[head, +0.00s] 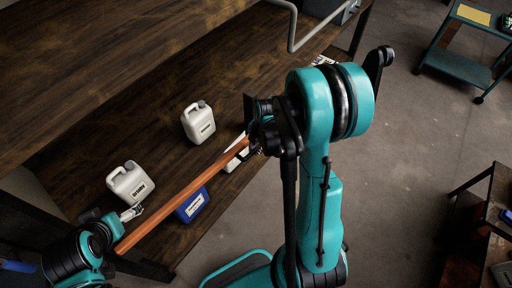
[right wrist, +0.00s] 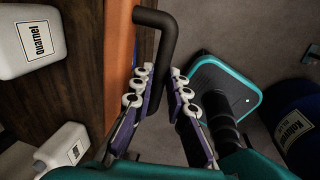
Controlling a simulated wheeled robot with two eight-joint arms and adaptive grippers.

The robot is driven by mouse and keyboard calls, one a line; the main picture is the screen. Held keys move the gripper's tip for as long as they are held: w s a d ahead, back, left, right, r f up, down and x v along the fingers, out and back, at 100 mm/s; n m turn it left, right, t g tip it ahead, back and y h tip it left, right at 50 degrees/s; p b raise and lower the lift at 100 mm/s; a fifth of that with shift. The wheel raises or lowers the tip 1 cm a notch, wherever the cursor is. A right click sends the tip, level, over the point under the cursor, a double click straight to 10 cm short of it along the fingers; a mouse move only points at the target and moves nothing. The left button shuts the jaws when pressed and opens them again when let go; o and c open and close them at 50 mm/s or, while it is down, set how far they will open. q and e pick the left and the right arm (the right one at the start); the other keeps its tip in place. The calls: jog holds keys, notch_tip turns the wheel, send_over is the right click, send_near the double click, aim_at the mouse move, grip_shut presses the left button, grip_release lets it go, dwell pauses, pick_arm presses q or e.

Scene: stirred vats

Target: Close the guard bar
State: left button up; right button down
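The orange guard bar (head: 185,193) runs slantwise above the dark wooden bench. In the right wrist view the bar (right wrist: 118,62) stands at left, with a bent black handle (right wrist: 156,18) coming off it. My right gripper (right wrist: 160,74) is open, its fingers on either side of the handle's lower end; I cannot tell whether they touch it. In the head view my right arm mostly hides this gripper near the bar's upper right end. My left gripper (head: 132,212) is near the bar's lower left end, small and partly hidden; its opening is unclear.
White jugs (head: 198,122) (head: 130,182) stand on the bench (head: 115,95), and a blue container (head: 192,205) is beside the bar. A grey bent pipe (head: 292,28) is at the top. A teal cart (head: 458,65) and a dark table (head: 480,225) stand right, with open floor (head: 415,130) between.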

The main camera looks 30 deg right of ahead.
aim_at(244, 138)
jog(key=shift+n, duration=0.7)
jog(key=w, duration=0.2)
jog(key=w+a, duration=0.1)
jog(key=w, duration=0.3)
jog(key=shift+w+a+b, duration=0.1)
jog(key=shift+a+b, duration=0.15)
jog(key=shift+b, duration=0.1)
jog(key=shift+w+r, duration=0.1)
jog(key=shift+w, duration=0.05)
jog(key=c, duration=1.6)
grip_release()
jog(key=shift+w, duration=0.1)
jog(key=shift+o, duration=0.6)
jog(key=shift+w+a, duration=0.15)
notch_tip(244, 138, up, 12)
jog(key=s+d, duration=0.1)
jog(key=s, duration=0.1)
jog(key=shift+s+f, duration=0.2)
